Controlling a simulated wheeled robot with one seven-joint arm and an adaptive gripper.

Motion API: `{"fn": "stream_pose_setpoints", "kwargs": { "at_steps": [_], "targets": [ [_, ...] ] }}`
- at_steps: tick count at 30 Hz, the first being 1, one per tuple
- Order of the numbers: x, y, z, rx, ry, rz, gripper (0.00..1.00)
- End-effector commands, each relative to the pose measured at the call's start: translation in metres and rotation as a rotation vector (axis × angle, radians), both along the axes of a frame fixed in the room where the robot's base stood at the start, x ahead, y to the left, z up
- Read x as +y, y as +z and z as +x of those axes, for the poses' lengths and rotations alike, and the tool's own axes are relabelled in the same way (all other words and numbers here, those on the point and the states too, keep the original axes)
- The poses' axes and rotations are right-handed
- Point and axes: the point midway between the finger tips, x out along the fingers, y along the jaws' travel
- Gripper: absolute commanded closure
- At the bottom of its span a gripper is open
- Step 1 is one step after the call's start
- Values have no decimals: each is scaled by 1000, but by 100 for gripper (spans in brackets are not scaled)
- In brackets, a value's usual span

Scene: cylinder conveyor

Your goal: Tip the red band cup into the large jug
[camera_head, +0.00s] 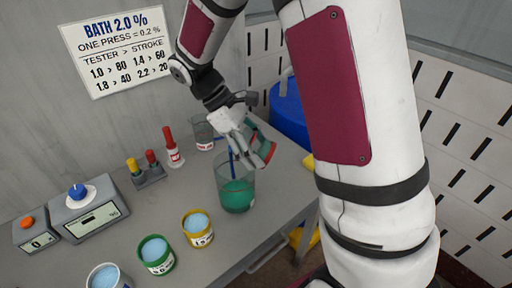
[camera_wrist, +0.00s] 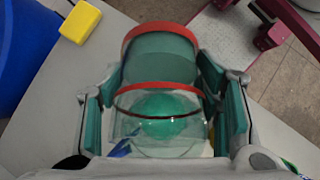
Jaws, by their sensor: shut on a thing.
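My gripper (camera_head: 250,150) is shut on the red band cup (camera_head: 268,152), which is tilted on its side above the large jug. The large jug (camera_head: 222,184) is clear, stands upright on the bench and holds green liquid in its lower part. In the wrist view the red band cup (camera_wrist: 160,62) sits between the teal pads of my gripper (camera_wrist: 165,95), with red bands at both ends. Green liquid shows below and through the clear wall. No pouring stream can be made out. The cup's contents are hard to tell.
Yellow (camera_head: 197,228), green (camera_head: 156,255) and pale (camera_head: 103,276) banded cups with blue liquid stand along the bench front. A labelled beaker (camera_head: 203,134), red-capped bottle (camera_head: 173,150), dial device (camera_head: 88,212) and blue drum (camera_head: 287,105) are around. A yellow block (camera_wrist: 80,22) lies near the bench edge.

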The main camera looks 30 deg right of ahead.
Motion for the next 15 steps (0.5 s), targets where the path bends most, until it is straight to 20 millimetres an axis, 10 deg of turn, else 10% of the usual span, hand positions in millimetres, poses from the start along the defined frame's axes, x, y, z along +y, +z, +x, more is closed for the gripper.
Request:
{"fn": "stream_pose_setpoints", "kwargs": {
  "at_steps": [15],
  "targets": [
    [4,-2,6,121,3,-121,92]
  ]
}}
